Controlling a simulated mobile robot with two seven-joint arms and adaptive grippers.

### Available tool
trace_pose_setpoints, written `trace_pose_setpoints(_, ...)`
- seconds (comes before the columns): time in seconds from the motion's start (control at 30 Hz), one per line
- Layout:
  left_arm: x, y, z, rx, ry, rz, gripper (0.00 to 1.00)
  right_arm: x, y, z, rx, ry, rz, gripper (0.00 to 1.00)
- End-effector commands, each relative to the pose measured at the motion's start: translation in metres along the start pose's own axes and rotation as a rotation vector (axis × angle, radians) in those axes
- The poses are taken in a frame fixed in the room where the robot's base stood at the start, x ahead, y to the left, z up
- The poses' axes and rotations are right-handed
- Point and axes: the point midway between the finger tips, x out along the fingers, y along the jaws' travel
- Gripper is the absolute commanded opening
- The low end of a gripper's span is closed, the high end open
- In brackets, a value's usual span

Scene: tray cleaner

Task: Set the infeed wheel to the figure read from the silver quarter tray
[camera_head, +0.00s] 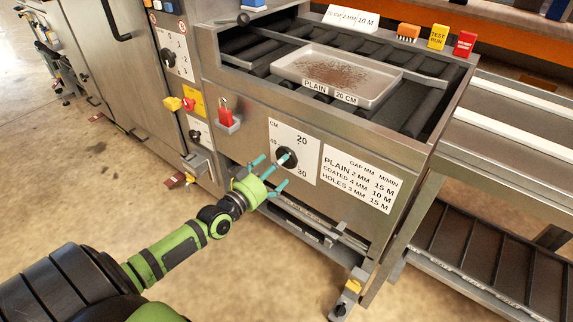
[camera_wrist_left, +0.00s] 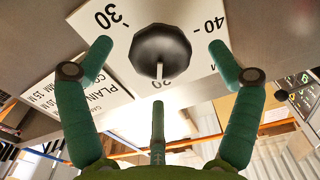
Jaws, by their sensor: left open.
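The silver tray (camera_head: 366,101) lies on the rollers at the top of the machine; its front label reads PLAIN, 20 CM, and brown crumbs cover its bottom. The wheel, a round black knob (camera_head: 286,158), sits on a white CM dial plate (camera_head: 304,170) marked 20, 30 and 40. In the left wrist view the knob (camera_wrist_left: 160,52) shows a pale pointer line at the 20. My left gripper (camera_head: 275,170) is open in front of the knob, its teal fingers spread around it. I cannot tell whether they touch it. My right gripper is not in view.
A chart (camera_head: 357,182) with gap and M/MIN figures is right of the dial. Yellow TEST RUN (camera_head: 438,37) and red (camera_head: 465,43) blocks stand on the back edge. Open floor lies front left.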

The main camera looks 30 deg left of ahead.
Motion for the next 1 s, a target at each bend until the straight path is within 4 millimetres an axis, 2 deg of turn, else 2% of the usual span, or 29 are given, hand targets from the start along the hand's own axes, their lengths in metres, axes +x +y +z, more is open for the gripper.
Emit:
trace_pose_setpoints(0.1, 0.017, 0.000, 0.000, -0.001, 0.003, 0.000, 0.90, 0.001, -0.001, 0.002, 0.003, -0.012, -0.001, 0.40)
trace_pose_setpoints(0.23, 0.028, 0.001, 0.001, -0.002, 0.001, 0.001, 0.90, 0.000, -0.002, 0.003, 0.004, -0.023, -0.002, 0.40)
trace_pose_setpoints(0.6, 0.033, 0.001, 0.001, -0.002, -0.001, 0.001, 0.90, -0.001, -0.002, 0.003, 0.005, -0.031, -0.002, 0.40)
trace_pose_setpoints(0.67, 0.033, 0.001, 0.001, -0.002, -0.001, 0.001, 0.66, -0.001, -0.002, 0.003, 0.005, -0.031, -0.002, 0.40)
trace_pose_setpoints(0.7, 0.033, 0.001, 0.001, -0.002, -0.001, 0.001, 0.50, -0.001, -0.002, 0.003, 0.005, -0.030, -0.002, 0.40)
trace_pose_setpoints(0.73, 0.033, 0.001, 0.001, -0.002, -0.001, 0.001, 0.38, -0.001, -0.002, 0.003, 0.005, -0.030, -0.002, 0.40)
trace_pose_setpoints(0.77, 0.033, 0.001, 0.001, -0.002, -0.001, 0.001, 0.36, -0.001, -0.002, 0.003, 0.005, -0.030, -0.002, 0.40)
trace_pose_setpoints(1.0, 0.033, 0.001, 0.002, -0.022, -0.005, 0.001, 0.35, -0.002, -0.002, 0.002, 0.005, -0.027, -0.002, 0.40)
